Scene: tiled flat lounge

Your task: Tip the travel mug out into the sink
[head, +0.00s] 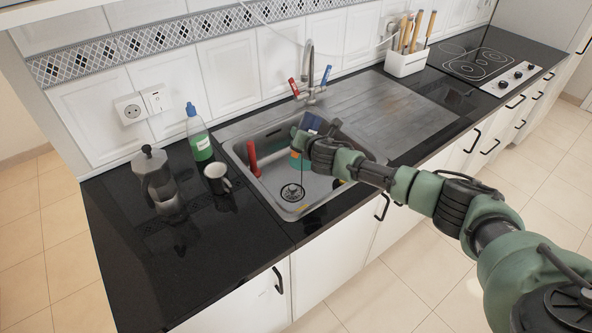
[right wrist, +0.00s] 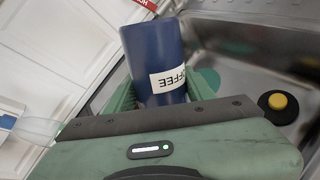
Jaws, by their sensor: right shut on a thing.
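The travel mug (head: 311,121) is dark blue. In the right wrist view the mug (right wrist: 152,50) shows a white label with dark lettering that reads upside down there. My right gripper (head: 301,142) is shut on it and holds it over the metal sink (head: 235,152). In the head view the mug looks tilted and is partly hidden by the gripper; its opening is not clear. The sink basin also shows in the right wrist view (right wrist: 232,55). My left gripper is not in view.
The faucet (head: 310,75) stands behind. A utensil holder (head: 406,63) stands right.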

